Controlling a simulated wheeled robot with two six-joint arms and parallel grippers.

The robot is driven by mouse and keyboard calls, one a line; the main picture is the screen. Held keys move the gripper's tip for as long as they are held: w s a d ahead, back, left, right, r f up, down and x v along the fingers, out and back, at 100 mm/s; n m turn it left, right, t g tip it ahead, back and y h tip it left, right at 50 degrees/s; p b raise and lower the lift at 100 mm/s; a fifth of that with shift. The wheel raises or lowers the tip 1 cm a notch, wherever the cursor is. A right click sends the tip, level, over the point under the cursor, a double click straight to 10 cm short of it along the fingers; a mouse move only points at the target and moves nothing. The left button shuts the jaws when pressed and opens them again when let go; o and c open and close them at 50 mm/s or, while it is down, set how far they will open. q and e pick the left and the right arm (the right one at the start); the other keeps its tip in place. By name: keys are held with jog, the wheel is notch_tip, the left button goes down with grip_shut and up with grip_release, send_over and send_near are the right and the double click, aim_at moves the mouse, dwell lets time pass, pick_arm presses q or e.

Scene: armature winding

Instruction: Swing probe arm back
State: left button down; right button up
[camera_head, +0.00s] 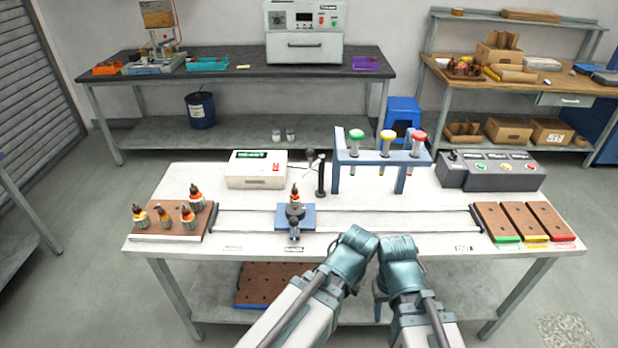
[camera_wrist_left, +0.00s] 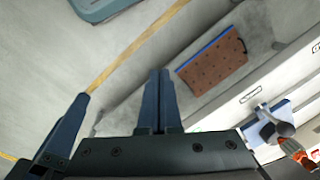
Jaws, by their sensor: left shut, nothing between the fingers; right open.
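A slim black post (camera_head: 321,178), likely the probe stand, stands upright behind and to the right of the blue fixture (camera_head: 309,222). A small dark rounded part (camera_head: 311,155) shows beside its top; I cannot tell whether this is the probe arm. An armature (camera_head: 295,194) sits upright at the fixture, which also shows at the right of the left wrist view (camera_wrist_left: 268,122). My left gripper (camera_wrist_left: 160,78) is shut and empty, its fingers together in the left wrist view. My right gripper (camera_head: 379,287) is low at the table's front edge, open, mostly hidden by its wrist.
A white meter box (camera_head: 256,178) stands left of the post, and a blue rack (camera_head: 372,160) with coloured plungers stands right. Several armatures stand on a brown board (camera_head: 172,227) at left. Brown trays (camera_head: 525,222) and a button panel (camera_head: 490,180) are at right. The table's middle is mostly clear.

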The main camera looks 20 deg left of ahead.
pick_arm(q)
jog(key=w+a+r+m+t+y+b, duration=0.1)
jog(key=w+a+r+t+y+b, duration=0.15)
jog(key=w, duration=0.35)
jog(key=w+a+r+m+t+y+b, duration=0.1)
jog(key=w+a+t+b, duration=0.1)
jog(key=w+a+t, duration=0.35)
jog(key=w+a+r+m+t+y+b, duration=0.1)
jog(key=w+a+t+y+b, duration=0.1)
jog(key=w, duration=0.6)
jog(key=w+d+r+m+t+b, duration=0.2)
jog(key=w+r+m+t, duration=0.2)
jog(key=r, duration=0.1)
jog(key=shift+w+r+t, duration=0.2)
jog(key=shift+w+t, duration=0.1)
jog(key=shift+w, duration=0.1)
jog(key=w+a+f+b, duration=0.2)
jog(key=w+a, duration=0.6)
jog(key=w, duration=0.1)
jog(key=shift+w+a, duration=0.15)
jog(key=shift+w, duration=0.25)
jog(key=shift+a+f, duration=0.1)
